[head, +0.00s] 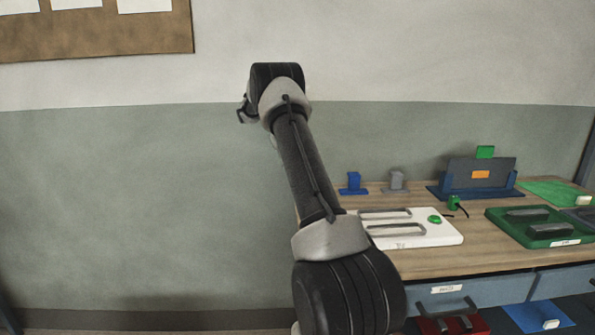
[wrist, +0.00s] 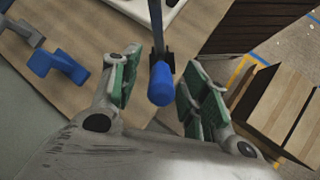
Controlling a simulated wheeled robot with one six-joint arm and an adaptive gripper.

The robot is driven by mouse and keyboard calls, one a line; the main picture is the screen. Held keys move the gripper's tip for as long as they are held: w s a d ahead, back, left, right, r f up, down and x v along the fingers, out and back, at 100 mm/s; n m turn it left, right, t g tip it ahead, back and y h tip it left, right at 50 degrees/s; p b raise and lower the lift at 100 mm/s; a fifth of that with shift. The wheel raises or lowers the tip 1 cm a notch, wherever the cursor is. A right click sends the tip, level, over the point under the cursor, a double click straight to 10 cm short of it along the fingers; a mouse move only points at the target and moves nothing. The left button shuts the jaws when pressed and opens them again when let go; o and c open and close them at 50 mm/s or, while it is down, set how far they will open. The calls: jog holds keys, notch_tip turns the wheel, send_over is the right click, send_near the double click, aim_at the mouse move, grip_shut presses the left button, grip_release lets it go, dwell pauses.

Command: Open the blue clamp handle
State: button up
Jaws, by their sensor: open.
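A blue, round-ended handle (wrist: 160,85) shows in the wrist view, with a dark bracket behind it and a blue bar running up the picture. My gripper (wrist: 152,94) is open, with one green-padded finger on each side of the handle. I see gaps at both sides; whether a pad touches it is hard to tell. In the head view my gripper (head: 242,113) is small and dark at the end of my raised arm. I cannot make out this handle there; my arm covers part of the bench's left end.
The wooden bench (head: 440,262) carries a blue block (head: 353,182), a grey block (head: 396,181), a white panel (head: 440,232) and a green mould (head: 545,236). In the wrist view the blue block (wrist: 58,66) lies left of my fingers and a cardboard box (wrist: 285,105) right.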

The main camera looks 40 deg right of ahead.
notch_tip(320, 180, up, 8)
jog(key=shift+r, duration=0.25)
